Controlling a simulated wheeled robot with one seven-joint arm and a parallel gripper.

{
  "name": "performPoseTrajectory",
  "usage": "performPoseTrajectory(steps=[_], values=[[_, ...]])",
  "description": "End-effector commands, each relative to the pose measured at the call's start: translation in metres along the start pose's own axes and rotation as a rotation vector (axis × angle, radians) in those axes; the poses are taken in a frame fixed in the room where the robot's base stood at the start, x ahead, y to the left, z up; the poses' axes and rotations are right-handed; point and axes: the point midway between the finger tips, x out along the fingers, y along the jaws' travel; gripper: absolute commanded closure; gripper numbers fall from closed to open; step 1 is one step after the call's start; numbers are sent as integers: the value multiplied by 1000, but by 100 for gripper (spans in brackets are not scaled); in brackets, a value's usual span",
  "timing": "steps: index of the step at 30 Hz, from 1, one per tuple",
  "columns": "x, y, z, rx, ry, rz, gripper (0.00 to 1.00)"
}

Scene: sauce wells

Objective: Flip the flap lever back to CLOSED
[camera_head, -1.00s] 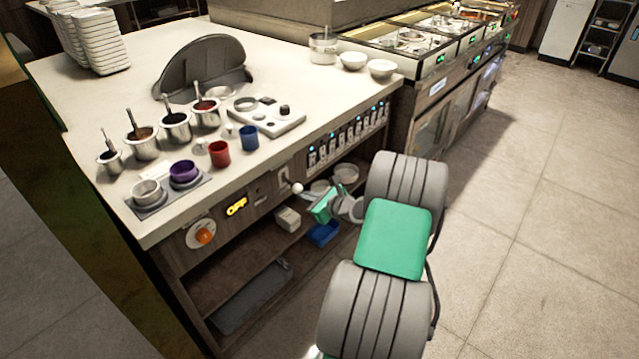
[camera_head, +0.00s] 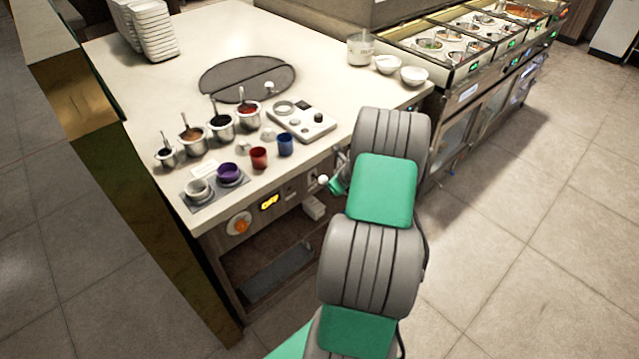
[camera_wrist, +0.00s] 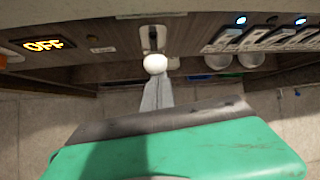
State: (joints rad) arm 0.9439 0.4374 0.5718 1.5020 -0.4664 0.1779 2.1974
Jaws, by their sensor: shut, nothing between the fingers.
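The flap lever's white ball knob (camera_head: 323,180) shows at the counter's front panel, beside my gripper. In the wrist view the ball (camera_wrist: 155,63) sits just below its pale slotted plate (camera_wrist: 153,38). My gripper (camera_wrist: 157,82) is shut, with its grey fingertips at the underside of the ball; whether they touch cannot be told. In the head view my arm hides most of the gripper. The dark round two-part flap (camera_head: 240,82) lies flat in the countertop.
A lit OFF sign (camera_head: 270,202) and an orange knob (camera_head: 238,222) are left of the lever. A row of switches (camera_wrist: 265,38) is to its right. Red (camera_head: 259,158) and blue (camera_head: 285,145) cups stand near the counter edge above. Floor to the right is clear.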

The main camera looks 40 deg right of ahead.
Motion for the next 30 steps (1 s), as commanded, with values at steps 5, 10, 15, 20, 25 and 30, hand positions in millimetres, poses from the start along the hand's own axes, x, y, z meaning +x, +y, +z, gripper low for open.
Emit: performPoseTrajectory(steps=[5, 10, 15, 20, 25, 30], values=[[-2, -4, 0, 2, 8, -4, 100], [-2, -3, 2, 0, 7, -3, 100], [-1, -2, 2, -2, 5, -2, 100], [8, 0, -9, -3, 6, 1, 100], [16, 0, -28, -11, 5, 2, 100], [-33, 0, -29, -8, 6, 0, 100]])
